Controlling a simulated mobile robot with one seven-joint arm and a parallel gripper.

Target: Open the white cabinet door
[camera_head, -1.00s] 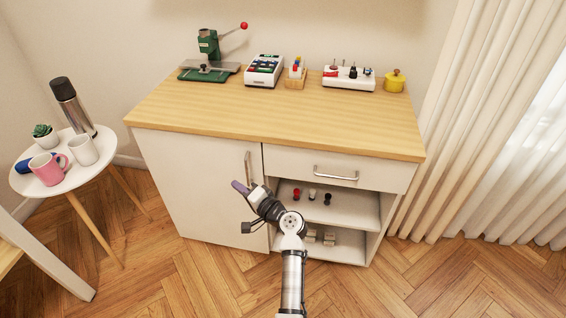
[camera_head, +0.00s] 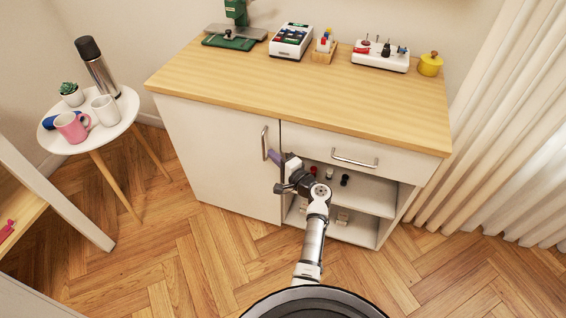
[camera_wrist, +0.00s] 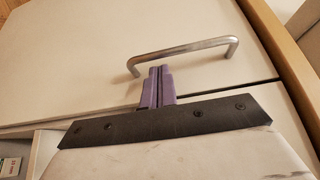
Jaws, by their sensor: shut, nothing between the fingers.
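The white cabinet door (camera_head: 222,150) is the left front of a wood-topped cabinet and looks shut. Its metal bar handle (camera_head: 265,143) is near the door's right edge, close to the top. The handle also spans the middle of the wrist view (camera_wrist: 182,54). My gripper (camera_head: 272,155) has purple fingers and is shut and empty. In the wrist view the fingertips (camera_wrist: 159,70) end just beside the handle bar, below it in the picture. Nothing is between the fingers. I cannot tell whether they touch the bar.
A drawer with its own handle (camera_head: 355,161) is right of the door, above open shelves (camera_head: 372,196) with small items. A round side table (camera_head: 128,110) with mugs and a flask stands at left. A curtain (camera_head: 510,130) hangs at right. Wood floor in front is clear.

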